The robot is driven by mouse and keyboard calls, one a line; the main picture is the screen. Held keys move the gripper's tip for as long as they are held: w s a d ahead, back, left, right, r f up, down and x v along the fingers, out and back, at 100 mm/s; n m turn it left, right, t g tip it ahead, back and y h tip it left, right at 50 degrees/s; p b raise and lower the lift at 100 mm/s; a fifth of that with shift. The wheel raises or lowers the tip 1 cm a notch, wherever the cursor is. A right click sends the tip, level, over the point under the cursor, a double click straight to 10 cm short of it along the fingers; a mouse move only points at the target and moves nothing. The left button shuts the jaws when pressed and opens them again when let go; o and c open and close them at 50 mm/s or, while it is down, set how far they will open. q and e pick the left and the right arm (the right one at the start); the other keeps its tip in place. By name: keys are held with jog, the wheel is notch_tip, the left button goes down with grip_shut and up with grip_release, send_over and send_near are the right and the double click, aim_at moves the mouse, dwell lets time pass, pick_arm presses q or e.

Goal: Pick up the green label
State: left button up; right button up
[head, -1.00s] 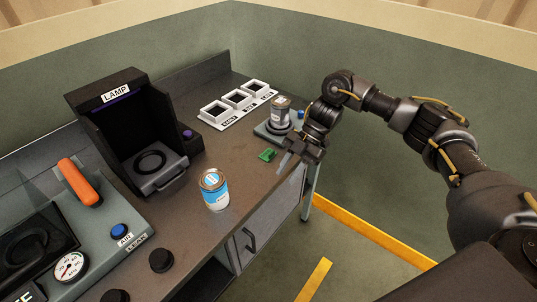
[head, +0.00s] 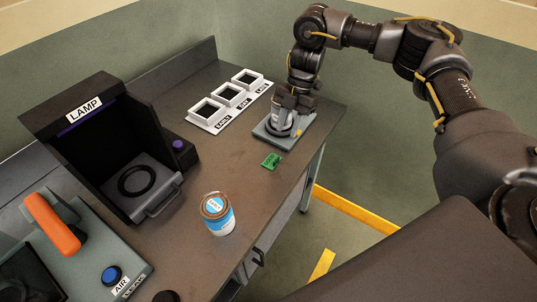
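The green label (head: 271,161) is a small flat piece lying on the brown bench top, near its right edge, with faint dark marking on it. My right gripper (head: 284,126) points down over the small grey stand (head: 271,137) just behind the label. It is apart from the label and hides most of the grey can that stood there. Whether its fingers are around the can or closed on it is too small to tell. My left gripper is out of view.
A blue-and-white can (head: 218,221) stands at the bench front. A white tray with three square bins (head: 207,115) lies at the back. The dark LAMP booth (head: 101,150) and an AIR LEAK device (head: 85,262) are on the left. The bench around the label is clear.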

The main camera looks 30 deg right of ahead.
send_near(274, 162)
jog(key=shift+x, duration=1.2)
jog(key=shift+w+f, duration=0.15)
jog(key=shift+f, duration=0.3)
jog(key=shift+d+f, duration=0.1)
jog(key=shift+f, duration=0.05)
jog(key=shift+s+f+p, duration=0.1)
jog(key=shift+s+p, duration=0.15)
jog(key=shift+p, duration=0.15)
jog(key=x, duration=0.2)
jog(key=p+x, duration=0.1)
jog(key=x, duration=0.1)
jog(key=shift+s+a, duration=0.1)
jog(key=shift+a, duration=0.25)
jog(key=shift+f, duration=0.25)
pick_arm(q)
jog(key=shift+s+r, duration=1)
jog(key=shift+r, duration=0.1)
pick_arm(e)
jog(key=shift+c, duration=0.4)
grip_shut()
